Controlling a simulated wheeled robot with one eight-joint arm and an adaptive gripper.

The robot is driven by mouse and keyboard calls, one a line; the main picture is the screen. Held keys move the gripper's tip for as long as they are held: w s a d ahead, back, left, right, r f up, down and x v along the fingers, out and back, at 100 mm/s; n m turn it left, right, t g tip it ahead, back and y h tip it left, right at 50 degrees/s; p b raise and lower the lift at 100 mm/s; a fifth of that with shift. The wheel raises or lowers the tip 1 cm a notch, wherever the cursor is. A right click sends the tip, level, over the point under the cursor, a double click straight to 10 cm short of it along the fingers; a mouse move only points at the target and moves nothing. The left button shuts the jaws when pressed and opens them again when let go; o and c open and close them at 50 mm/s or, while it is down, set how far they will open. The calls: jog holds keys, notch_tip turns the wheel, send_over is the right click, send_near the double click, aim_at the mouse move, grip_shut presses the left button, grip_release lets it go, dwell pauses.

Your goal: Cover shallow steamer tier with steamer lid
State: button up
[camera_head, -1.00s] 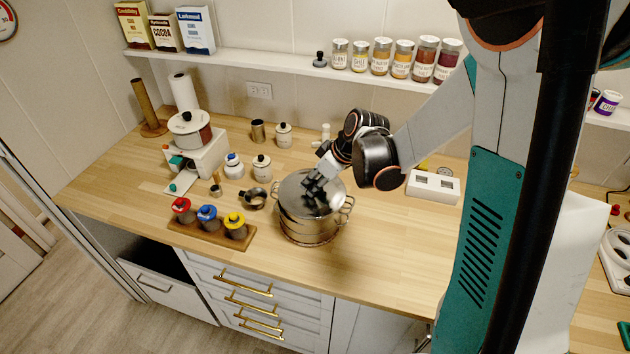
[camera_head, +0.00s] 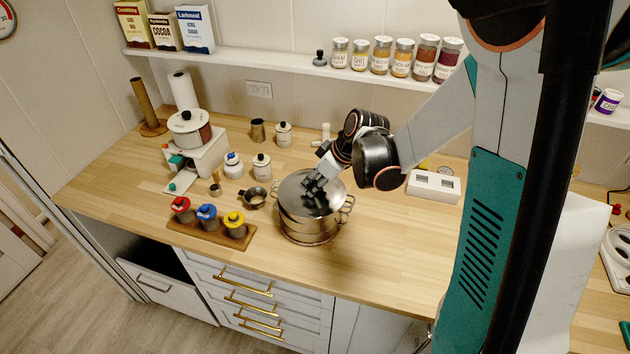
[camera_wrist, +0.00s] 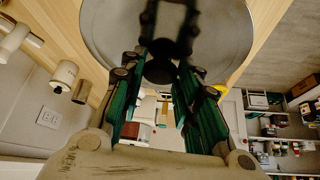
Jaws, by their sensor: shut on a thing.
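The steamer lid (camera_head: 295,187) is a round silver metal disc over the top of the steel steamer stack on the counter. My gripper (camera_head: 318,203) is over the lid and shut on its knob, which shows dark between the fingers in the wrist view (camera_wrist: 160,72). The lid's silver face (camera_wrist: 110,30) fills the top of that view. The shallow steamer tier (camera_head: 308,226) is in the stack below, with loop handles at its sides. The lid hides its inside. I cannot tell whether the lid's rim is fully seated or slightly raised.
A wooden tray (camera_head: 187,236) with red, blue and yellow lidded jars stands left of the stack, a small metal cup (camera_head: 255,198) close behind it. White canisters (camera_head: 262,167) stand farther back. A white box (camera_head: 433,186) is at the right. The counter in front right is clear.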

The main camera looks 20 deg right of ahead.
jog(key=o, duration=1.2)
jog(key=shift+o, duration=0.2)
jog(key=v, duration=1.2)
